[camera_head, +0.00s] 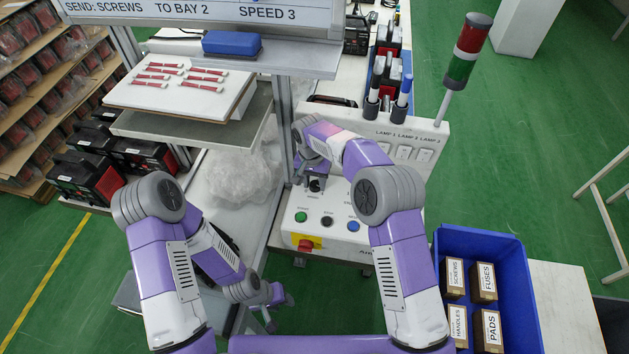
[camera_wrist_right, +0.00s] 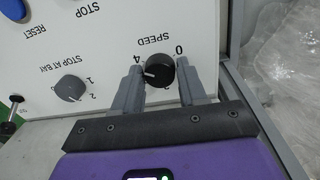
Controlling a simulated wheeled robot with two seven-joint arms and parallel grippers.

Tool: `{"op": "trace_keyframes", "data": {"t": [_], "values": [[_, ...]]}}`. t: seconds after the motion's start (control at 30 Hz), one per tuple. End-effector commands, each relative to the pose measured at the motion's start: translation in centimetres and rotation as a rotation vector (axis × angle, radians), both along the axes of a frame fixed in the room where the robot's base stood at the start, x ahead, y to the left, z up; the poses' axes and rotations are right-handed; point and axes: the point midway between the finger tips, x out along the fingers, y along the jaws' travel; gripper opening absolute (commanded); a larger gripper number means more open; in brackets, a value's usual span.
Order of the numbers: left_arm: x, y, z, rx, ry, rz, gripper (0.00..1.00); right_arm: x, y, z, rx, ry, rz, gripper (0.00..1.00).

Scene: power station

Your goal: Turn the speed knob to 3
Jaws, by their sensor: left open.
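The black speed knob (camera_wrist_right: 159,71) is on the white control panel (camera_head: 285,208). In the right wrist view, which shows the panel upside down, its white pointer mark faces left and slightly down, near the printed 4. My right gripper (camera_wrist_right: 159,82) has one finger on each side of the knob, with small gaps visible, so it looks open. In the head view, the right gripper (camera_head: 316,180) is over the panel's upper left and partly hides the knob. My left gripper (camera_head: 277,300) is open and empty, low beside the panel. The sign (camera_head: 200,10) reads SPEED 3.
A grey stop-at-bay knob (camera_wrist_right: 71,88) is beside the speed knob. The panel has green (camera_head: 301,217), black (camera_head: 327,221) and blue (camera_head: 353,226) buttons and a red knob (camera_head: 305,245). A blue crate (camera_head: 520,270) with labelled boxes stands right. A red-green lamp (camera_head: 467,50) rises behind.

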Motion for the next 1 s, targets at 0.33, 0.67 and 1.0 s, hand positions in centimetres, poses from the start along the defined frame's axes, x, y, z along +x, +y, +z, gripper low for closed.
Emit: {"op": "trace_keyframes", "data": {"t": [0.33, 0.67, 1.0], "values": [[0.0, 0.0, 0.0, 0.000, 0.000, 0.000, 0.43, 0.0, 0.0, 0.0, 0.000, 0.000, 0.003, 0.07], [0.0, 0.0, 0.4, 0.000, 0.000, 0.000, 0.43, 0.0, 0.0, 0.1, 0.000, 0.001, 0.113, 0.07], [0.0, 0.0, 1.2, 0.000, 0.000, 0.000, 0.43, -0.1, 0.0, 0.1, -0.001, 0.001, 0.404, 0.07]]}}
